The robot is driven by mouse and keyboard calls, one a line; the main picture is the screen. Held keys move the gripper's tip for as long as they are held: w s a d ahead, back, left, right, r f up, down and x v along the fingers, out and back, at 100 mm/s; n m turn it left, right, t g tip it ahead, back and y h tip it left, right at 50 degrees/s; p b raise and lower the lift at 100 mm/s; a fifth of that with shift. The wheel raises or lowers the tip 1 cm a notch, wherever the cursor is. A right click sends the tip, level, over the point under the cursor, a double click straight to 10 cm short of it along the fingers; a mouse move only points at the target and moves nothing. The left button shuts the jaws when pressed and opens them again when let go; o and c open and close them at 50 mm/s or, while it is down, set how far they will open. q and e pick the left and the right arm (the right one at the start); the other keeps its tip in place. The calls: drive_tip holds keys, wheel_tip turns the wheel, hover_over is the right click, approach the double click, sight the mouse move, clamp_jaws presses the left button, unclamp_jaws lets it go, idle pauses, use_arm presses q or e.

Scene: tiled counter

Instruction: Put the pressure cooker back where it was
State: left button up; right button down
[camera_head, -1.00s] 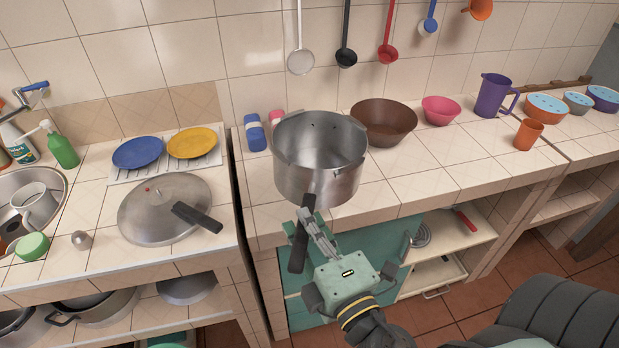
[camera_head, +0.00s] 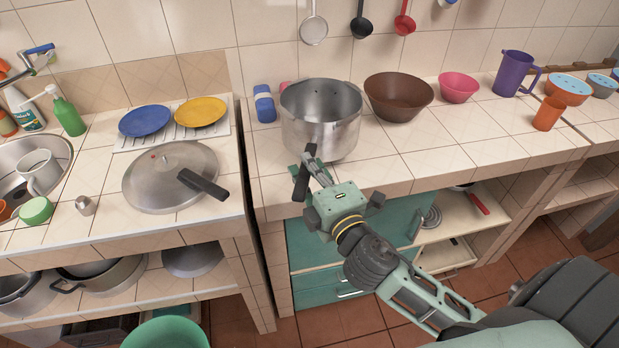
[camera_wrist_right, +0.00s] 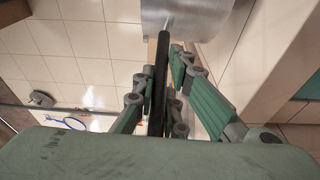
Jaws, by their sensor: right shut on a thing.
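The pressure cooker (camera_head: 322,136) is a lidless, upright silver pot over the right-hand counter, near its front edge. I cannot tell whether its base fully touches the tiles. My right gripper (camera_head: 308,168) is shut on its black handle at the pot's near side. In the right wrist view the black handle (camera_wrist_right: 159,88) runs between the fingers, and part of the silver pot (camera_wrist_right: 186,17) shows at the top. The cooker's lid (camera_head: 165,178), with its own black handle, lies flat on the left counter. My left gripper is not in view.
A blue-and-white item (camera_head: 264,104) stands left of the pot. A brown bowl (camera_head: 398,98) and a pink bowl (camera_head: 458,88) stand to its right. Ladles hang above. Bare tiles (camera_head: 440,160) lie right of the pot. A gap separates the two counters.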

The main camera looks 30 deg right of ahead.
drive_tip(key=shift+w+d+f, duration=0.15)
drive_tip(key=shift+w+d, duration=0.05)
drive_tip(key=shift+w, duration=0.25)
drive_tip(key=shift+f+b, duration=0.45)
drive_tip(key=shift+f, duration=1.5)
drive_tip(key=c, duration=2.2)
unclamp_jaws()
drive_tip(key=shift+s+f, duration=0.1)
drive_tip(key=shift+f, duration=0.2)
drive_tip(key=o, duration=0.4)
drive_tip(key=shift+s+r, duration=0.1)
drive_tip(key=shift+r, duration=0.05)
drive_tip(key=s+b, duration=0.4)
drive_tip(key=s, duration=0.8)
drive_tip(key=shift+a, duration=0.25)
